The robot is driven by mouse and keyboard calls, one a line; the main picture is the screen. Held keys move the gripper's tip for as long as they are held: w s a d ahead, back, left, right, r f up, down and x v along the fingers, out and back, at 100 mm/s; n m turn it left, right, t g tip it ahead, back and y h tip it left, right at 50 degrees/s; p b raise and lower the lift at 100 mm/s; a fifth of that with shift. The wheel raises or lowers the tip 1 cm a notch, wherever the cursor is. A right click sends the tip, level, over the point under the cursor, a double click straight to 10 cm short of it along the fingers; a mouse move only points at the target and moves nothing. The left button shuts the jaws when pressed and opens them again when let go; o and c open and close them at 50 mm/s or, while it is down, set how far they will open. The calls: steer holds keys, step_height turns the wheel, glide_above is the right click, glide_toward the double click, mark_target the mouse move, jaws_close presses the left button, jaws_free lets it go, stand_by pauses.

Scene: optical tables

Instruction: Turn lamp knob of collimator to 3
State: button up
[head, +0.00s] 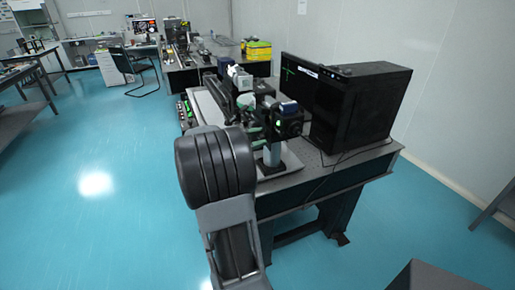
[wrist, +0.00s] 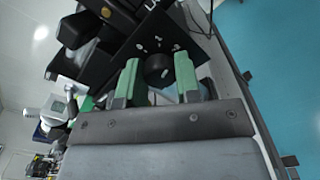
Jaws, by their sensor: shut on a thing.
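The lamp knob (wrist: 158,70) is a round black knob on a black panel (wrist: 166,40) in the wrist view. Small pale marks stand in an arc above it, too small to read, and I cannot tell which one the knob points at. My gripper (wrist: 158,76) has green fingers, one on each side of the knob, and is shut on it. In the head view the black collimator (head: 289,121) stands at the near end of the bench assembly. My arm hides part of it, and the knob cannot be made out there.
The optical table (head: 345,171) carries a black computer case (head: 365,105) and a dark monitor (head: 299,79) right of the collimator. A cable (head: 338,164) hangs near the table's front edge. Blue floor (head: 110,225) is clear on the left.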

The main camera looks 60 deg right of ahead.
steer(key=m+b, duration=0.3)
steer(key=b, duration=0.2)
steer(key=m+b, duration=0.7)
steer(key=b, duration=0.2)
steer(key=shift+f+m+b, duration=0.3)
steer(key=shift+b, duration=0.05)
steer(key=shift+r+m+b, duration=0.2)
steer(key=shift+m+b, duration=0.8)
steer(key=shift+b, duration=0.25)
steer(key=shift+r, duration=0.1)
steer(key=o, duration=0.9)
steer(key=shift+w+a, duration=0.1)
steer(key=v, duration=1.3)
steer(key=shift+w+a+p, duration=0.2)
steer(key=shift+w+p, duration=0.05)
steer(key=shift+p, duration=0.1)
